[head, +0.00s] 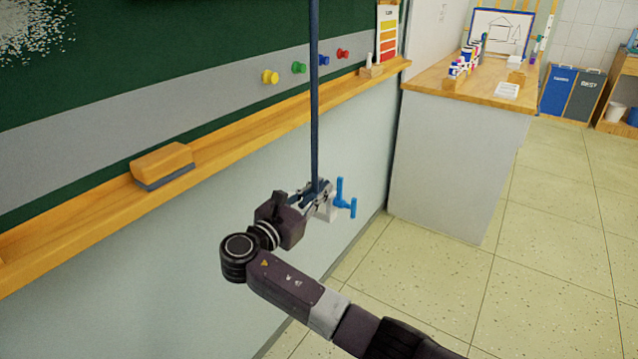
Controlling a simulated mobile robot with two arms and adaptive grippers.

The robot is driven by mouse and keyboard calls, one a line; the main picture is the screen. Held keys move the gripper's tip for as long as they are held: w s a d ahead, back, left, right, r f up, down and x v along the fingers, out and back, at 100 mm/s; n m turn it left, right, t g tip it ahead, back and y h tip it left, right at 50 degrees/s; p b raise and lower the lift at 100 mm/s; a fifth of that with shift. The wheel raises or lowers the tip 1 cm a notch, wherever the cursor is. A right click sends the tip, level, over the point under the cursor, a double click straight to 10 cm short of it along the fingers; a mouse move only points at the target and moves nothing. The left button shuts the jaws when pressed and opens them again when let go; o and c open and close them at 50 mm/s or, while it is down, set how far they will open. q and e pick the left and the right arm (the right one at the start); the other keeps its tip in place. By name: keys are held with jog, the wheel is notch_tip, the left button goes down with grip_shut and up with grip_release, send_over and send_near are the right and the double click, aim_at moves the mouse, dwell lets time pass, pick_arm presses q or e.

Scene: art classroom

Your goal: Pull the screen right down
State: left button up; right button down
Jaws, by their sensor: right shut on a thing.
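A long dark blue strap or cord (314,95) runs straight down from the top edge in the head view, in front of the board. My right gripper (316,196) is shut on the strap near its lower end, below the board ledge. The strap is taut-looking and close to vertical. A bright blue cleat-like piece (345,198) shows just right of the gripper; the gripper partly hides its pale base. I cannot tell if they touch. The screen itself and the strap's upper end are out of view. My left gripper is not in view.
The green board (180,75) has a wooden ledge (75,216) holding an eraser (162,165). Several coloured magnets sit on the board's grey band. A cabinet (450,150) with paint pots and a drawing stands right. The tiled floor (560,240) is clear.

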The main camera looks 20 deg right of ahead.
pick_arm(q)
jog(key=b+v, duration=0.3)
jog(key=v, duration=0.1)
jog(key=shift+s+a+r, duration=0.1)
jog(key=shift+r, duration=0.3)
pick_arm(e)
notch_tip(320, 180, down, 12)
jog(key=shift+s+f, duration=0.15)
jog(key=shift+f, duration=0.15)
jog(key=c, duration=2)
grip_release()
jog(key=shift+c, duration=0.2)
jog(key=shift+o, duration=0.4)
jog(key=shift+a, duration=0.1)
jog(key=v, duration=1.1)
jog(key=shift+s+a, duration=0.3)
